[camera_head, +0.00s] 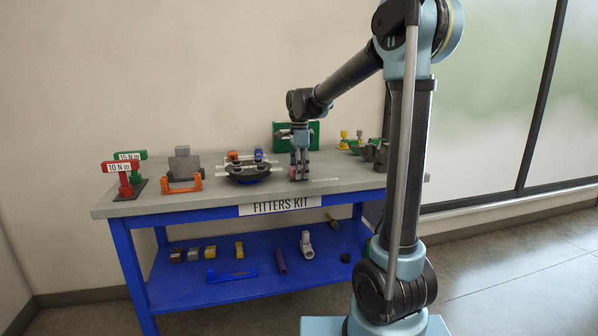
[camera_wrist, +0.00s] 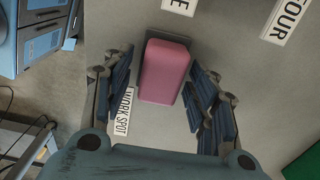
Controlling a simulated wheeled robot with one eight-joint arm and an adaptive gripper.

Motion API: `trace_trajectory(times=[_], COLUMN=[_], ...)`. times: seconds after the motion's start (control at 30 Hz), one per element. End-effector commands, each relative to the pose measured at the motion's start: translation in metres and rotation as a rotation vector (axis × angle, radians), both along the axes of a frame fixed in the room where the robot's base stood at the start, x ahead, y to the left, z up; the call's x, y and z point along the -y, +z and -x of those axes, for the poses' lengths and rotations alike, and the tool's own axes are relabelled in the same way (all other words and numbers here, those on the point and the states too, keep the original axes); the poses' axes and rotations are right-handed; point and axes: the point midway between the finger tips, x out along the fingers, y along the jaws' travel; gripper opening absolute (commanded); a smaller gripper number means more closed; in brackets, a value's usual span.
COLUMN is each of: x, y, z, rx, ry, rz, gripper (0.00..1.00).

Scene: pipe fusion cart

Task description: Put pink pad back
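The pink pad (camera_wrist: 164,72) is a rounded block on the grey bench top, beside a label reading WORK SPOT (camera_wrist: 123,112). My gripper (camera_wrist: 161,64) is open above the bench, with one finger on each side of the pad. In the wrist view a narrow gap shows between the pad and each finger.
The bench top (camera_head: 225,194) holds a black round fixture (camera_head: 248,172) left of my gripper and a green case (camera_head: 283,135) behind it. Red and green torque stands (camera_head: 124,180) are far left. Green-and-yellow parts (camera_head: 345,140) stand right. The lower blue shelf (camera_head: 190,292) holds several small parts.

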Motion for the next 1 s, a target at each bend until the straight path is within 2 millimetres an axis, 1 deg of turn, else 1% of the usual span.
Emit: trace_trajectory(times=[0.23, 0.37, 0.47, 0.8, 0.9, 1.0], x=[-0.001, -0.001, -0.001, -0.001, -0.001, -0.001], y=[0.003, 0.015, 0.03, 0.091, 0.104, 0.114], z=[0.0, 0.0, 0.0, 0.0, 0.0, 0.0], rx=[0.0, 0.0, 0.0, 0.0, 0.0, 0.0], ry=[0.001, 0.001, 0.001, 0.001, 0.001, 0.001], rz=[0.0, 0.0, 0.0, 0.0, 0.0, 0.0], gripper=[0.53, 0.53, 0.53, 0.53, 0.53, 0.53])
